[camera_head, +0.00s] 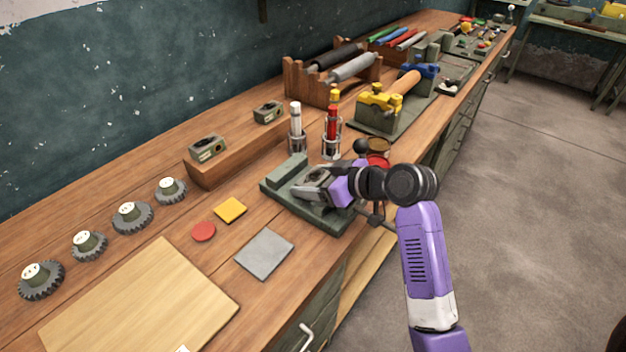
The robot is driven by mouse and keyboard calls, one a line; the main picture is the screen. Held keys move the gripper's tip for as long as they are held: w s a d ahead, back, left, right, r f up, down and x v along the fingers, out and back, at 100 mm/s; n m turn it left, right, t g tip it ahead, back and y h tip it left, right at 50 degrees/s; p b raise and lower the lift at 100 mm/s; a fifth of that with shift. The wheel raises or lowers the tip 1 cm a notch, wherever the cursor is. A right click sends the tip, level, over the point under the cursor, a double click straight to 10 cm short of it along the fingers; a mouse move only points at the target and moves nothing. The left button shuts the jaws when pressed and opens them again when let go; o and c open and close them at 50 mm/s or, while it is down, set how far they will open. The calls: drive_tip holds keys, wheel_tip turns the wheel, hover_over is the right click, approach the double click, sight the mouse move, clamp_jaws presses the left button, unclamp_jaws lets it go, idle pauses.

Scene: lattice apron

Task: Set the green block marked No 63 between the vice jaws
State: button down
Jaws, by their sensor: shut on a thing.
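The green vice (288,170) sits on the bench near its front edge, with its back jaw and part of its base plate in view. My gripper (312,190) reaches in from the right, low over the vice, and is shut on a small block. Its fingers and wrist hide most of that block, and I cannot read any marking on it. My gripper also covers the front jaw and the gap, so I cannot tell whether the block touches the jaws or base.
Two similar grey-green blocks (207,149) (268,112) stand on a wooden step behind the vice.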

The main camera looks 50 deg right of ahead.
drive_tip(key=shift+r, duration=0.1)
drive_tip(key=shift+c, duration=0.7)
unclamp_jaws()
drive_tip(key=shift+f, duration=0.25)
drive_tip(key=shift+r, duration=0.15)
drive_tip(key=shift+s+r, duration=0.1)
drive_tip(key=shift+s, duration=0.05)
drive_tip(key=v, duration=1.1)
drive_tip(key=shift+s+r, duration=0.15)
drive_tip(key=shift+s, duration=0.2)
